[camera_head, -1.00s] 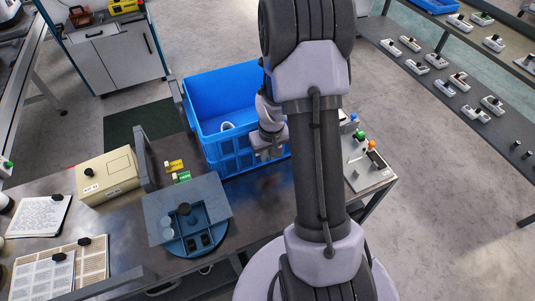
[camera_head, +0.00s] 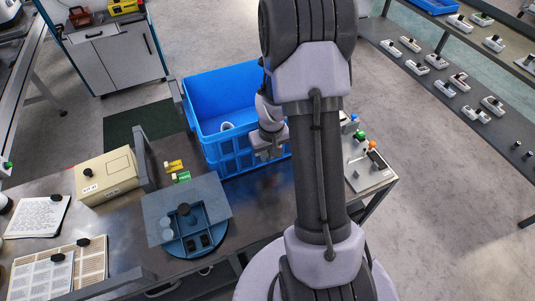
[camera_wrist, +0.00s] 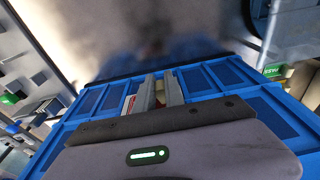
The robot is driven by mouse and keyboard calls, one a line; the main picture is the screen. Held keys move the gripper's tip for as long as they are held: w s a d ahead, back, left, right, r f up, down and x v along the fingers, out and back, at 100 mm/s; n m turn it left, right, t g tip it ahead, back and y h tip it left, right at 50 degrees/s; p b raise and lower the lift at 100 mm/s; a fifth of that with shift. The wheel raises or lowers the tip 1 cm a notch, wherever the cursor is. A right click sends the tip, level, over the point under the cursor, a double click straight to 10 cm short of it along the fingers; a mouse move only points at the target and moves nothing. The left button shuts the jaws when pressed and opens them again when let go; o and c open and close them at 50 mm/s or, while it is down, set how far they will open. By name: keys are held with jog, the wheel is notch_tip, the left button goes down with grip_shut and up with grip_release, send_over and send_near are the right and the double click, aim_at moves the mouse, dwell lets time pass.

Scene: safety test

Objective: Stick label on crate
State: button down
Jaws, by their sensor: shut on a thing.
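The blue crate (camera_head: 228,155) stands on the far edge of the dark bench, and a white round item shows inside it. My gripper (camera_head: 268,155) is low in front of the crate's near wall, toward its right end, pointing down. In the wrist view the gripper (camera_wrist: 158,92) is shut, with its fingers in front of the crate's panelled blue wall (camera_wrist: 200,82). A small white and red sliver, seemingly the label (camera_wrist: 130,103), shows at the left finger; most of it is hidden. I cannot tell whether it touches the crate.
A blue-grey tray (camera_head: 159,207) with a round base lies left of my arm. A beige box (camera_head: 108,176) and an upright grey post stand further left. A panel with coloured buttons (camera_head: 370,172) sits at the bench's right end.

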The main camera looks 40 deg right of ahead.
jog(key=shift+w+d, duration=0.15)
jog(key=shift+w, duration=0.3)
dwell(1.3)
jog(key=c, duration=0.9)
grip_release()
jog(key=shift+o, duration=0.2)
jog(key=s+a+b, duration=0.1)
jog(key=s+b, duration=0.2)
jog(key=s, duration=0.3)
jog(key=shift+s+a, duration=0.4)
